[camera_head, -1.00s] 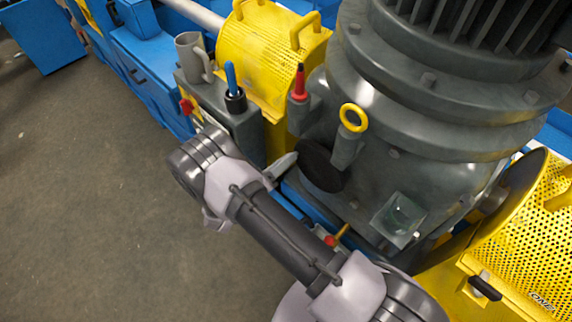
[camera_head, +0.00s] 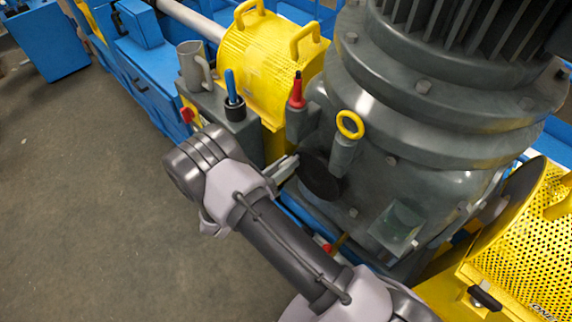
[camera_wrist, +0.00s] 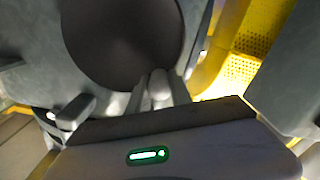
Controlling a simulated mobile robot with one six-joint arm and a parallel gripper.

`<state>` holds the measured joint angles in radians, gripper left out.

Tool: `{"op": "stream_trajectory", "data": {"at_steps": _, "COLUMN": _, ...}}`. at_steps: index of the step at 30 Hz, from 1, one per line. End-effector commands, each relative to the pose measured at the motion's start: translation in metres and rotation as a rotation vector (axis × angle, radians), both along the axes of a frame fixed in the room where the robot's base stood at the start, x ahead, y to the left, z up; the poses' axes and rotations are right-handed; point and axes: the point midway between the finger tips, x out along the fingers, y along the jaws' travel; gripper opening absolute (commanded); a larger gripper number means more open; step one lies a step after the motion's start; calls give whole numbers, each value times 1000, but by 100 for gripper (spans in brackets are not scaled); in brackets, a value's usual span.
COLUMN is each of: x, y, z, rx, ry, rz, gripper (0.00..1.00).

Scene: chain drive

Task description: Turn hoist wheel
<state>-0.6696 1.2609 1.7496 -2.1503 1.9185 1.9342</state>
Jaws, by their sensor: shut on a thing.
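The hoist wheel appears to be the dark round disc (camera_head: 321,176) on the lower left side of the large grey motor housing. It fills the upper middle of the wrist view (camera_wrist: 122,38). My gripper (camera_head: 290,162) reaches the left edge of this disc. The exact contact is partly hidden by the fingers, and any mark showing the wheel's turn cannot be made out.
A yellow ring (camera_head: 350,124) and a red-handled tool (camera_head: 297,91) sit just above the disc. A grey mug (camera_head: 191,66) and a blue-handled tool (camera_head: 231,85) stand on a grey box. Yellow perforated guards (camera_head: 265,50) flank the motor. Open floor (camera_head: 90,210) lies left.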

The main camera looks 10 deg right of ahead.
Motion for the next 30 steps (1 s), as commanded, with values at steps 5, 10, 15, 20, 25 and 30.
{"op": "stream_trajectory", "data": {"at_steps": 5, "x": -2, "y": -1, "z": -1, "rx": -2, "ry": 2, "rz": -4, "gripper": 0}}
{"op": "stream_trajectory", "data": {"at_steps": 10, "x": -1, "y": -1, "z": -1, "rx": -2, "ry": 2, "rz": -4, "gripper": 41}}
{"op": "stream_trajectory", "data": {"at_steps": 15, "x": -1, "y": -1, "z": -1, "rx": -1, "ry": 2, "rz": -2, "gripper": 47}}
{"op": "stream_trajectory", "data": {"at_steps": 20, "x": -1, "y": 0, "z": 0, "rx": -1, "ry": 2, "rz": -1, "gripper": 47}}
{"op": "stream_trajectory", "data": {"at_steps": 25, "x": -14, "y": 20, "z": 2, "rx": 0, "ry": 0, "rz": 2, "gripper": 47}}
{"op": "stream_trajectory", "data": {"at_steps": 30, "x": -42, "y": 59, "z": 2, "rx": -1, "ry": 1, "rz": 4, "gripper": 47}}
